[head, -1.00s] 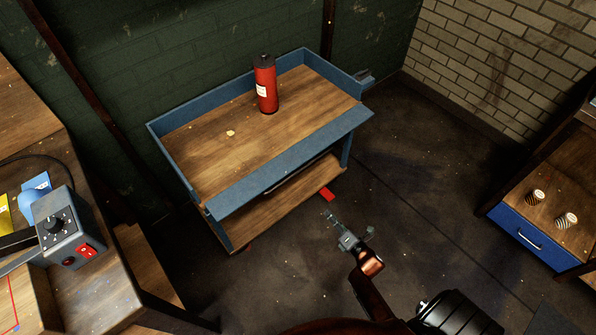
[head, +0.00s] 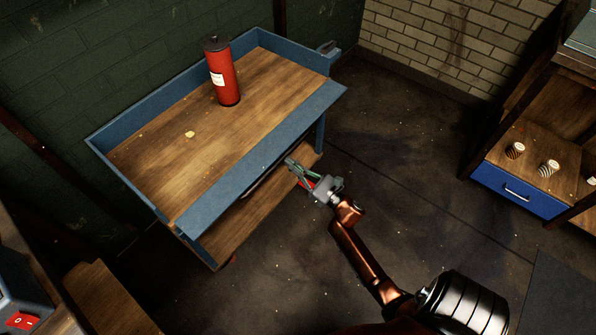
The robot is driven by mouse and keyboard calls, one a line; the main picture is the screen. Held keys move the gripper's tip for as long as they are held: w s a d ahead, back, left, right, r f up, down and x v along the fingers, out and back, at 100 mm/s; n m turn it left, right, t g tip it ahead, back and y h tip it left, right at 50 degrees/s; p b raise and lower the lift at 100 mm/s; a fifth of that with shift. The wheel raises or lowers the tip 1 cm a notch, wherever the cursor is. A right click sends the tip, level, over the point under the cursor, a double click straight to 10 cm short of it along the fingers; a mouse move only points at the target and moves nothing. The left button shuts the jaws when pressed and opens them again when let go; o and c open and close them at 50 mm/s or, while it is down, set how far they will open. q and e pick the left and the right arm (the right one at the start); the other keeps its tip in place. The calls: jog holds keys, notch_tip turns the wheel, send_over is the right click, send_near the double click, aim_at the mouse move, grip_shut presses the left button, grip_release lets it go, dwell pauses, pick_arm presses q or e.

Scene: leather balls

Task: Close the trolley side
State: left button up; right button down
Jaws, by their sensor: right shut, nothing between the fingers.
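The trolley (head: 109,184) is blue with a wooden top and a lower wooden shelf, standing against the green wall. Its front side panel (head: 262,160) is a blue flap that appears folded outward along the near edge, while the other visible sides stand upright. My right gripper (head: 292,165) is shut and empty. It is at the near side of the trolley, close below the flap's right part; I cannot tell whether it touches. My left gripper is out of view.
A red cylinder (head: 222,75) and a small yellowish piece (head: 190,134) are on the trolley top. A blue-drawer cabinet (head: 519,187) with striped spools stands at right. A bench with a red-switch box (head: 22,318) is at lower left. Floor between is clear.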

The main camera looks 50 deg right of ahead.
jog(key=shift+x, duration=1.1)
